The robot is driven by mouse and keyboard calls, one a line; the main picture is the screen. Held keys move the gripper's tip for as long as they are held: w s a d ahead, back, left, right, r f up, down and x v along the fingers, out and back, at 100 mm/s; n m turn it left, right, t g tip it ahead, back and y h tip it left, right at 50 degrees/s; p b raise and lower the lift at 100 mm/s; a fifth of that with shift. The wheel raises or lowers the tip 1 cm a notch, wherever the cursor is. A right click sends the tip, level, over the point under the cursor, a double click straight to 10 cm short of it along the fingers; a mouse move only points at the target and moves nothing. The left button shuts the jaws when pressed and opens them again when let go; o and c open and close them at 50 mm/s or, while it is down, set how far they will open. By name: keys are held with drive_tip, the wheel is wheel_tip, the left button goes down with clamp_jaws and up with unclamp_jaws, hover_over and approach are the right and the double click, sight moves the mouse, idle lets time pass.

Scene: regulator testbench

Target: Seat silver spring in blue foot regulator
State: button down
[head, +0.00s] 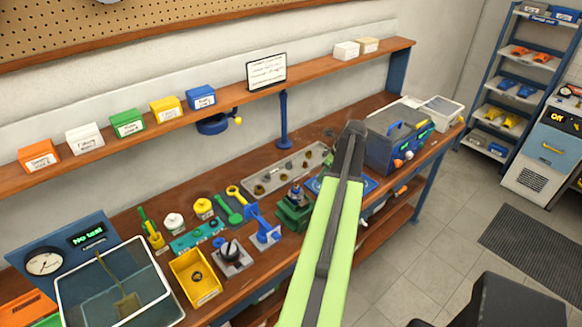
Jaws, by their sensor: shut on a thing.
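My green and dark grey arm crosses the middle of the head view from the bottom edge up to a dark joint. My gripper cannot be made out; it appears hidden behind the arm. No silver spring can be made out. A green fixture (292,214) stands on the bench just left of my arm, with a small dark and blue part (296,193) on top. This part may be the blue foot regulator, but it is too small to tell. A blue mat (370,184) shows partly behind my arm.
A metal tray of small parts (268,188), a blue lever tool on a grey plate (262,232), a yellow bin (197,283) and a grey-blue case (385,150) crowd the wooden bench. A shelf with labelled boxes runs above. The tiled floor at right has open room.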

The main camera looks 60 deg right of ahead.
drive_tip(key=shift+s+r+p, duration=0.2)
drive_tip(key=shift+r+p, duration=0.1)
drive_tip(key=shift+r, duration=0.05)
wheel_tip(320, 180, up, 12)
drive_tip(key=n+p, duration=0.2)
drive_tip(key=p, duration=1)
hover_over(299, 190)
drive_tip(key=shift+w+d+y, duration=0.1)
drive_tip(key=shift+w+y, duration=0.15)
drive_tip(key=shift+y, duration=0.15)
wheel_tip(299, 190, down, 4)
drive_tip(key=b, duration=0.4)
drive_tip(key=shift+f, duration=0.25)
drive_tip(key=shift+s, duration=0.15)
drive_tip(key=shift+f+b, duration=0.75)
drive_tip(key=shift+b, duration=0.2)
drive_tip(key=shift+f+b, duration=0.3)
drive_tip(key=shift+f, duration=0.15)
